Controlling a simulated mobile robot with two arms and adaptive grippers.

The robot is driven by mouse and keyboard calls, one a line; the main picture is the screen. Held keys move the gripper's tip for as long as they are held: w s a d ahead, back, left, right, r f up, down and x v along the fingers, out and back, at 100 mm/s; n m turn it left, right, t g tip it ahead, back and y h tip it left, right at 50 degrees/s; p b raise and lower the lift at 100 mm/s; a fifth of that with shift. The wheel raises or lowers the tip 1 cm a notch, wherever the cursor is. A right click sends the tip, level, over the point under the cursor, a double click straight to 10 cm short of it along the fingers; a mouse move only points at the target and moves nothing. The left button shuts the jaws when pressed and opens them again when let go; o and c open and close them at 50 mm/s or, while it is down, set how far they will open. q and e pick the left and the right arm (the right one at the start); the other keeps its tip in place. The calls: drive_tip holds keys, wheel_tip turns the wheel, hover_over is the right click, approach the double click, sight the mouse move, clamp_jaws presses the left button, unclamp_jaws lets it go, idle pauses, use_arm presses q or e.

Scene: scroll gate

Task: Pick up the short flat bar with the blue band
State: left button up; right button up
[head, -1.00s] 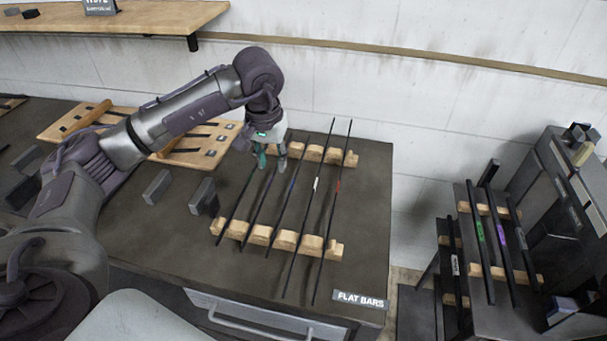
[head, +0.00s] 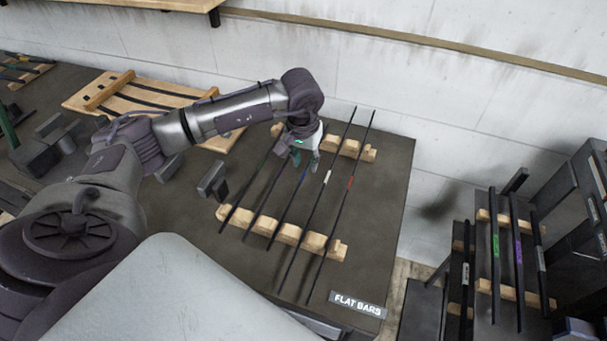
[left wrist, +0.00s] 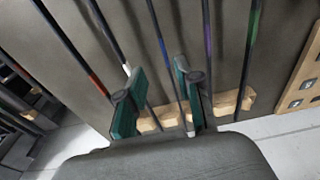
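The flat bar with the blue band (head: 287,206) is the middle one of several thin dark bars lying across two wooden rests on the dark bench. Its far end is hidden behind my left gripper (head: 306,160). In the left wrist view, the blue-banded bar (left wrist: 161,42) runs down between the two green-padded fingers of my left gripper (left wrist: 160,100), nearer the right finger. The fingers are apart, and they look to be above the bar near the far rest. I cannot tell the exact height. My right gripper is in neither view.
Neighbouring bars carry white (head: 327,178) and red (head: 350,183) bands on the right; purple (left wrist: 207,40) and green (left wrist: 254,22) bands lie on the other side. A "FLAT BARS" sign (head: 358,304) marks the bench front. Another rack of bars (head: 518,255) stands at right.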

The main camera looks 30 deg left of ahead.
use_arm(q)
drive_tip(key=f, duration=0.1)
drive_tip(key=f+p, duration=0.1)
drive_tip(key=f, duration=0.1)
drive_tip(key=f+p, duration=0.1)
drive_tip(key=shift+s+a+f, duration=0.1)
drive_tip(key=shift+a+f, duration=0.05)
drive_tip(key=shift+a, duration=0.25)
drive_tip(key=shift+f, duration=0.35)
clamp_jaws()
drive_tip(key=shift+r, duration=0.1)
